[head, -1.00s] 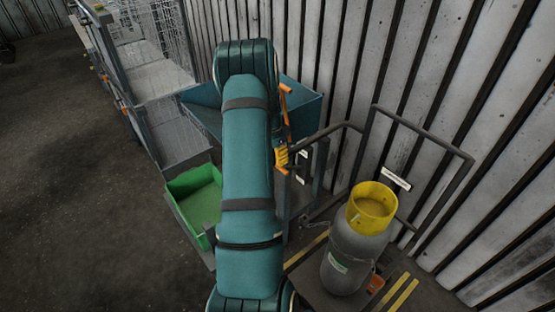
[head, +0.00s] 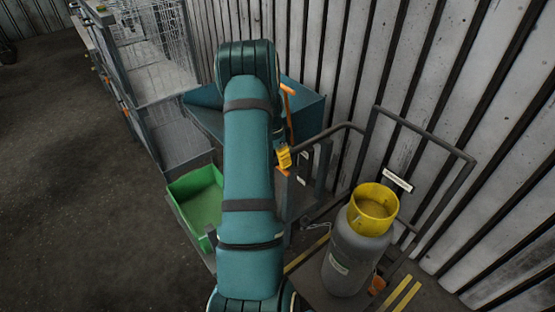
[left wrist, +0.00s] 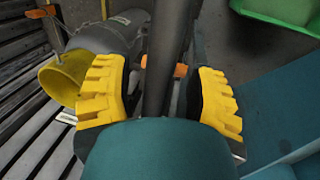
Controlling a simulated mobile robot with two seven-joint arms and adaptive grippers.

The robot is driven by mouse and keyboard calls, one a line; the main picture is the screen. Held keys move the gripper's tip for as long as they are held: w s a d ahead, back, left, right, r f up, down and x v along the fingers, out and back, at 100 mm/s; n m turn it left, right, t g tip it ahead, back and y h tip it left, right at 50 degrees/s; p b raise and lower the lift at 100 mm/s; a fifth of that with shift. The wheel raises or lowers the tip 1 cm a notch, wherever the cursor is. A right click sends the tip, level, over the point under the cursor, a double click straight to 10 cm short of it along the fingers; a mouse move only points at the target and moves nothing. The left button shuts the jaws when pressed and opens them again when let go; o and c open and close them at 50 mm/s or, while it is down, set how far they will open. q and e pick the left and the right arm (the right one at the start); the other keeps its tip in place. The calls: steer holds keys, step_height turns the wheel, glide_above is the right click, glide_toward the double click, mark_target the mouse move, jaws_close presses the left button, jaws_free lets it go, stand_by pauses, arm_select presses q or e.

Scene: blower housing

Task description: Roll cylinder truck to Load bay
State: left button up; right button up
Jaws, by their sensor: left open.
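The cylinder truck (head: 466,190) is a dark tube frame by the ribbed wall. A grey gas cylinder (head: 348,262) with a yellow collar (head: 374,207) stands upright on it. My left gripper (left wrist: 168,98) is open, with yellow fingers on both sides of a dark bar (left wrist: 166,60) in the left wrist view. I cannot tell whether the fingers touch the bar. The yellow collar also shows in that view (left wrist: 62,78). In the head view my arm hides most of the left gripper; one yellow finger (head: 284,157) shows at its right. My right gripper is not in view.
A green bin (head: 198,200) and a blue-teal hopper (head: 305,105) stand close to my arm. Grey wire cages (head: 150,60) line the back. Yellow stripes (head: 405,297) mark the floor by the cylinder. A small white sign (head: 397,179) is unreadable. Open floor lies at the left.

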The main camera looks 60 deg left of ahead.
arm_select(q)
steer(key=shift+r, duration=0.1)
step_height(320, 180, up, 12)
steer(key=a, duration=0.2)
steer(key=shift+s+a, duration=0.15)
steer(key=shift+s, duration=0.1)
steer(key=shift+f, duration=0.2)
stand_by(0.3)
